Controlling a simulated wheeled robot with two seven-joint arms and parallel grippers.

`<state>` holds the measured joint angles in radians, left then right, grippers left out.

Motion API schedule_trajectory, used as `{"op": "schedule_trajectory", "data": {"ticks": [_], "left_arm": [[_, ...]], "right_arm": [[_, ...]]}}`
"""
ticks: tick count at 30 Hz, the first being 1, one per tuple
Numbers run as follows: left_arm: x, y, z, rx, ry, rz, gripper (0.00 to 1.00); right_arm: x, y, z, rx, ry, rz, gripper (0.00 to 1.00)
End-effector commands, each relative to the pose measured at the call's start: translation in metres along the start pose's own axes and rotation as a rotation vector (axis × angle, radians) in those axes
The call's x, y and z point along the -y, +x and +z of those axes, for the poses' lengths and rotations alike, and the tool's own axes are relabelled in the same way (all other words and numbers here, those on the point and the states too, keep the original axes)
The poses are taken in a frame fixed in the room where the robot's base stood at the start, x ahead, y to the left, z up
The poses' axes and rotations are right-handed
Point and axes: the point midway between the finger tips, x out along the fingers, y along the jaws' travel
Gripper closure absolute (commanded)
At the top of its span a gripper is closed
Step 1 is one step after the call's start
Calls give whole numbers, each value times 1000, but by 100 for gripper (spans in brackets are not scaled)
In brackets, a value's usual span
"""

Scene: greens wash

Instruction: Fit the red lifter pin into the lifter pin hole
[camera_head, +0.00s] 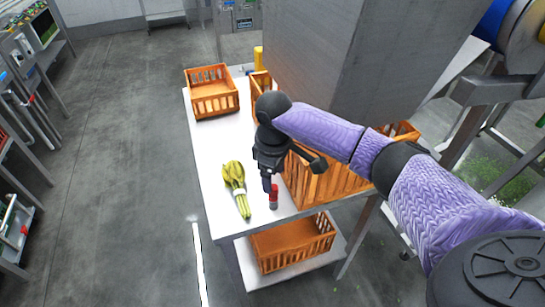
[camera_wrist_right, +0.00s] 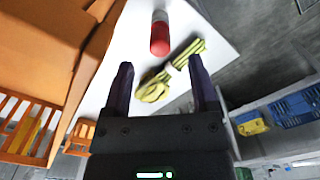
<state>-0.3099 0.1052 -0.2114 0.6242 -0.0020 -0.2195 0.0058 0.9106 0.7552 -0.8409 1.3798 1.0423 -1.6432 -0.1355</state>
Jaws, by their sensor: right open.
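I cannot make out the lifter pin hole in either view. My left gripper is not in view.
A bunch of yellow-green vegetables (camera_head: 235,186) lies left of the pin. An orange crate (camera_head: 212,103) stands at the table's back left, and a larger crate (camera_head: 325,187) stands right of my gripper. Another crate (camera_head: 293,250) sits on the lower shelf. A big grey box-like body (camera_head: 345,60) rises behind.

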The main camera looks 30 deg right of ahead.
Motion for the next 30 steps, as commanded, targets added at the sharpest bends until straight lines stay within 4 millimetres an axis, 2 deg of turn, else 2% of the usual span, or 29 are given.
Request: {"op": "schedule_trajectory", "data": {"ticks": [1, 6, 17, 27, 30], "left_arm": [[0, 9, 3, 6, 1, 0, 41], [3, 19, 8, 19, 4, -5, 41], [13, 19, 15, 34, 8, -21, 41], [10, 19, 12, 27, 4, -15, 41], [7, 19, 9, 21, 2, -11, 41]], "right_arm": [[0, 17, 0, 4, 0, -2, 25], [0, 42, 0, 2, 0, -1, 25], [0, 47, 0, -1, 1, 0, 27], [0, 47, 0, -1, 1, 0, 99], [0, 47, 0, -1, 1, 0, 100]]}}
